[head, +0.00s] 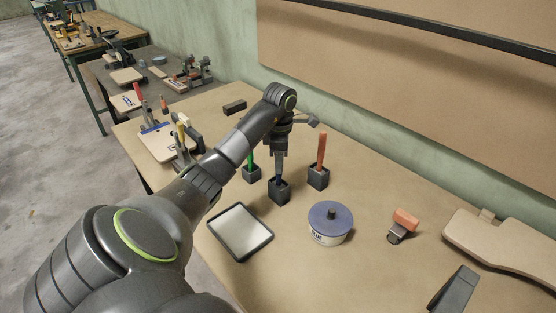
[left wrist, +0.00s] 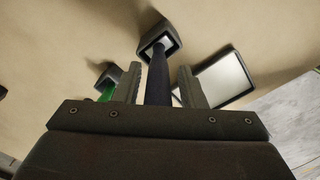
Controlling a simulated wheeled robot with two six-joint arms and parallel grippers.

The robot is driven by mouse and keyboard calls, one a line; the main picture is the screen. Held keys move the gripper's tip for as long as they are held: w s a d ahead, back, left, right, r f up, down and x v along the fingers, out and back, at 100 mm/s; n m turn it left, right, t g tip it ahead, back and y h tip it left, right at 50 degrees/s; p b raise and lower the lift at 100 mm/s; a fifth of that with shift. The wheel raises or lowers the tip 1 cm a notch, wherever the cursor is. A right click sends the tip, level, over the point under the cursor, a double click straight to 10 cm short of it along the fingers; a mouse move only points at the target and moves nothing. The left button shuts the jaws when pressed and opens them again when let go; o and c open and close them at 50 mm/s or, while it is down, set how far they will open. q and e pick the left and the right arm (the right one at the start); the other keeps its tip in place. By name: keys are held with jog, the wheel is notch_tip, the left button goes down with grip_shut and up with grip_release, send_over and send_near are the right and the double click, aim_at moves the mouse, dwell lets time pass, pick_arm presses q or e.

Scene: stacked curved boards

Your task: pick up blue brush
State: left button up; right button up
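The blue brush (left wrist: 158,80) stands upright in a dark square holder (head: 279,191) near the middle of the table. In the left wrist view its dark blue handle runs between the fingers of my left gripper (left wrist: 159,70), with a gap visible on each side. In the head view my left gripper (head: 279,160) points down just above that holder and largely hides the brush. The left gripper is open around the handle. My right gripper is not in view.
A green-handled brush (head: 250,160) and an orange-handled brush (head: 321,150) stand in holders on either side. A framed grey-white plate (head: 240,231) and a blue-lidded tub (head: 330,222) lie in front. An orange-and-dark tool (head: 403,224) and a curved board (head: 505,242) are at right.

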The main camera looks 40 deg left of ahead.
pick_arm(q)
jog(key=shift+a, duration=0.15)
grip_shut()
